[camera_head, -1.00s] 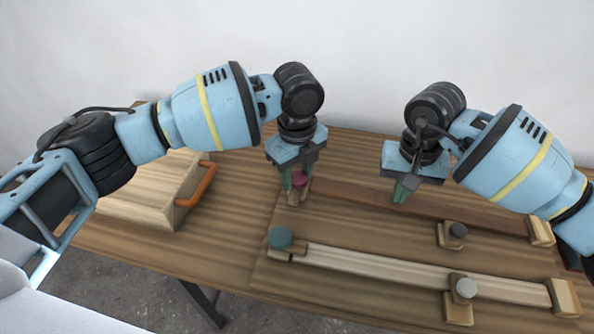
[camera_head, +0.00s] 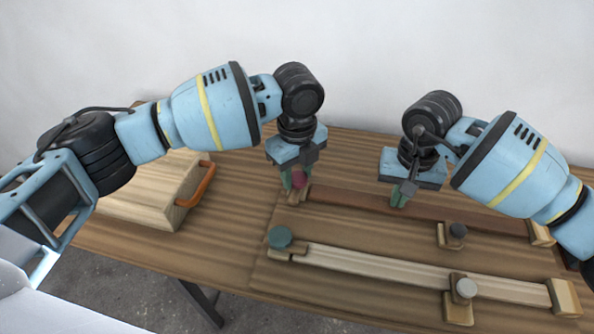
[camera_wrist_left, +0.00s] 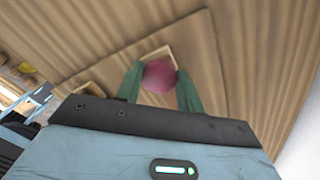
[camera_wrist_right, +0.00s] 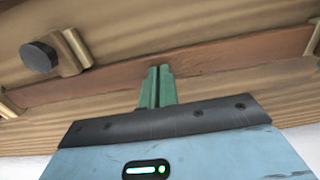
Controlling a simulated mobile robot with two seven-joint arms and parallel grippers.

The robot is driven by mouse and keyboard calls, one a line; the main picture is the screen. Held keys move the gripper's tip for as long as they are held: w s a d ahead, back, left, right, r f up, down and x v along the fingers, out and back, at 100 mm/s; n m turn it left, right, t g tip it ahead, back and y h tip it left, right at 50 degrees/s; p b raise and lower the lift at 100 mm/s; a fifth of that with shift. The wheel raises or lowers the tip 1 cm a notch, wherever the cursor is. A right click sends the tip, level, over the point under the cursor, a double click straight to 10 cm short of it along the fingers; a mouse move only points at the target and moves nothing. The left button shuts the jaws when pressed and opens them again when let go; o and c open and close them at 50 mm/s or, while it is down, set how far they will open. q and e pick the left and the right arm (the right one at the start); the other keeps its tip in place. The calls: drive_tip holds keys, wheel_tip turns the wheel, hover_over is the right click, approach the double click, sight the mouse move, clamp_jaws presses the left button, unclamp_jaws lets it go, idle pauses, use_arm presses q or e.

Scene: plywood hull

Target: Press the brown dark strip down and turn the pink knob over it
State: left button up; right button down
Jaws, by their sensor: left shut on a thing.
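The pink knob (camera_head: 299,181) sits at the left end of the brown dark strip (camera_head: 350,197). My left gripper (camera_head: 296,178) points down with its green fingers on either side of the knob, shut on it. The left wrist view shows the knob (camera_wrist_left: 160,77) between the fingers, with a pale wooden piece partly visible beneath it. My right gripper (camera_head: 402,194) has its fingers together, tips at the dark strip, right of the knob. In the right wrist view the tips appear to touch the strip (camera_wrist_right: 230,58); firm contact cannot be told.
A pale strip (camera_head: 390,269) lies nearer, with a teal knob (camera_head: 280,237) at its left end. Dark (camera_head: 458,230) and grey (camera_head: 466,288) knobs stand on wooden clamps at the right. A wooden box with an orange handle (camera_head: 196,185) is at the left.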

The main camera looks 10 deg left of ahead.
drive_tip(key=shift+d+f, duration=0.1)
drive_tip(key=shift+f, duration=0.2)
use_arm(q)
drive_tip(key=shift+n, duration=1.5)
